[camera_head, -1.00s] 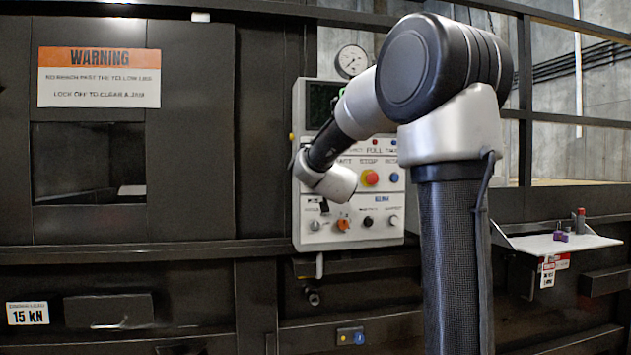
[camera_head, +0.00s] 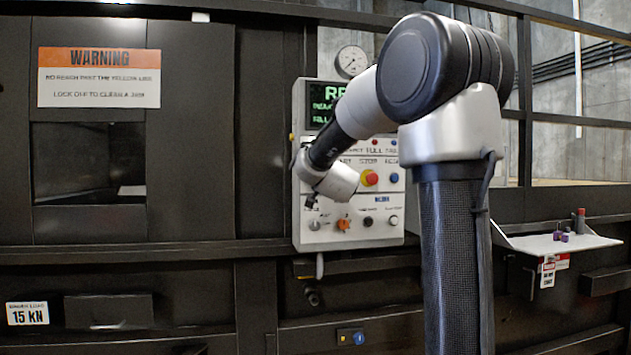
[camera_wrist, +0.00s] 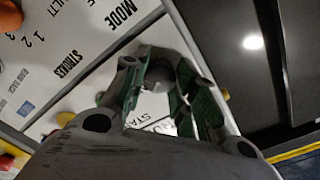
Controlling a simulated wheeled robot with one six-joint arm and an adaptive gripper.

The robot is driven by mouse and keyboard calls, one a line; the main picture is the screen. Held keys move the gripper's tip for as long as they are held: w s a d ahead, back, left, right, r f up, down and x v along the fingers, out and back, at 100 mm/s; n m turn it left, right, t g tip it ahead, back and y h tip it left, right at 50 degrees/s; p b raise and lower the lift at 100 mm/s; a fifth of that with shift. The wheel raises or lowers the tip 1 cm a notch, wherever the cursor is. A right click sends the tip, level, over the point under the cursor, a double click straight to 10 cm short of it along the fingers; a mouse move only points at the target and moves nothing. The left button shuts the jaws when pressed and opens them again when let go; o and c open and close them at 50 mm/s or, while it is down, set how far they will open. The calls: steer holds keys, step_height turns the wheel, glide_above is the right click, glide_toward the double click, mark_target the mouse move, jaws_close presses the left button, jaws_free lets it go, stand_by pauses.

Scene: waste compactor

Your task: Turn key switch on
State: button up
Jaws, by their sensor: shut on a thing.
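The white control panel (camera_head: 350,240) stands at the middle of the head view, with its screen (camera_head: 322,97) lit with green text. My gripper (camera_head: 311,200) is at the panel's left side, above the lower row of knobs. In the wrist view my gripper (camera_wrist: 158,88) has its green-padded fingers closed around a small grey piece (camera_wrist: 156,76), which appears to be the key of the key switch.
An orange selector (camera_head: 344,225) and other knobs are below. A white shelf (camera_head: 560,242) with small items juts out at the right.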

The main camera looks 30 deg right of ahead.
stand_by(0.4)
steer(key=o, duration=1)
steer(key=shift+s, duration=0.1)
steer(key=v, duration=1.1)
steer(key=shift+s+a, duration=0.15)
steer(key=shift+s, duration=0.25)
